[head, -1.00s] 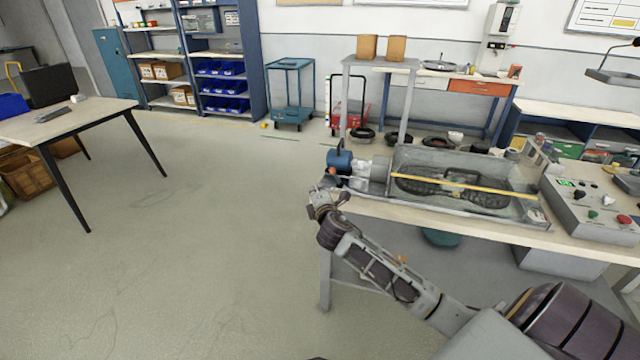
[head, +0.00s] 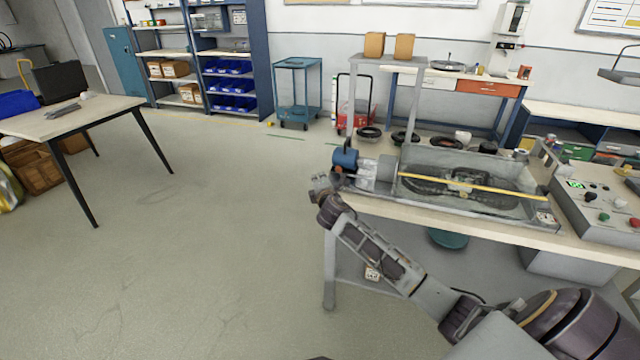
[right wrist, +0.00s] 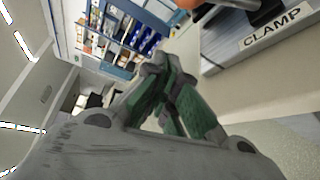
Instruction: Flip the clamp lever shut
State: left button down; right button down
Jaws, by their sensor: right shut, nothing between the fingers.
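In the head view my right gripper (head: 318,182) is just off the left end of the bench (head: 450,226), beside the clamp area. Its green-padded fingers (right wrist: 158,76) are together and empty in the right wrist view. In that view a grey block with a white CLAMP label (right wrist: 270,25) is at upper right, apart from the fingertips. A rounded orange knob (right wrist: 188,4), cut off by the top edge, is beside a dark metal part. In the head view a small orange-red spot (head: 338,170) shows below the blue cylinder (head: 345,159). The lever's full shape is hidden. My left gripper is out of view.
A grey tray (head: 545,217) with a dark looped track and a yellow bar (head: 490,187) is on the bench. A control box (head: 600,205) with buttons stands at right. A grey stand (head: 390,62) rises behind.

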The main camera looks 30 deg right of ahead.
jog(key=shift+w+d, duration=0.3)
jog(key=shift+d, duration=0.2)
jog(key=shift+w+d, duration=0.3)
jog(key=shift+d, duration=0.2)
jog(key=shift+s+d+r, duration=0.1)
jog(key=shift+s+d, duration=0.1)
jog(key=shift+s+d+r, duration=0.2)
jog(key=shift+s+d, duration=0.15)
jog(key=shift+d, duration=0.1)
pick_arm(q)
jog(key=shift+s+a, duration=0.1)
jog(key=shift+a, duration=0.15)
pick_arm(e)
jog(key=shift+s+d+r, duration=0.1)
jog(key=shift+s+d, duration=0.1)
jog(key=shift+d, duration=0.05)
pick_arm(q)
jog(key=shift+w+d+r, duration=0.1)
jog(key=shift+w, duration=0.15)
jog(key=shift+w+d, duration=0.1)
